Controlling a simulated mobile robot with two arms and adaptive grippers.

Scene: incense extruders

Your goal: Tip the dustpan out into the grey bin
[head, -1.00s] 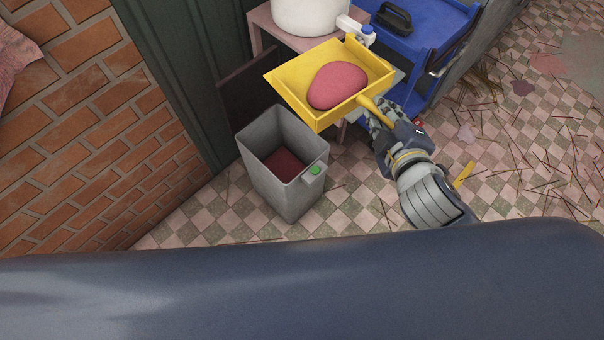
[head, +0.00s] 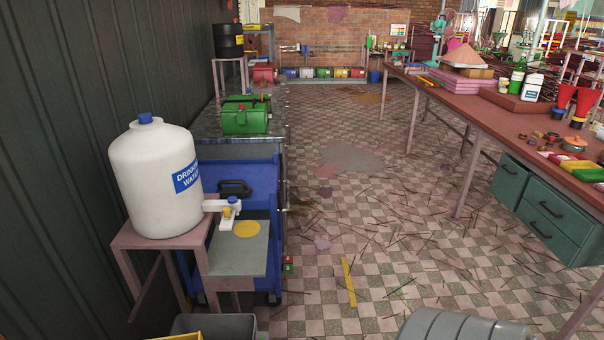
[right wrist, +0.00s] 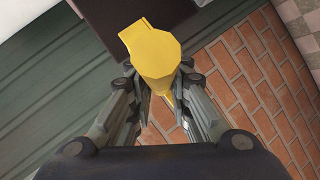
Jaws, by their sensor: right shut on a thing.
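The grey bin (head: 218,324) shows only as its rim at the bottom edge of the head view; its inside is out of sight. A thin yellow strip of the dustpan (head: 182,337) shows at the bottom edge by the bin's left part. In the right wrist view my right gripper (right wrist: 157,92) is shut on the yellow dustpan's handle (right wrist: 155,55). The pan's tilt and the reddish lump it held earlier cannot be seen. My left gripper is in no view.
A white water container (head: 158,195) stands on a pinkish stand (head: 135,240) behind the bin, near a blue cart (head: 262,190). A long workbench (head: 480,110) runs along the right. Thin sticks litter the checkered floor (head: 370,230) between.

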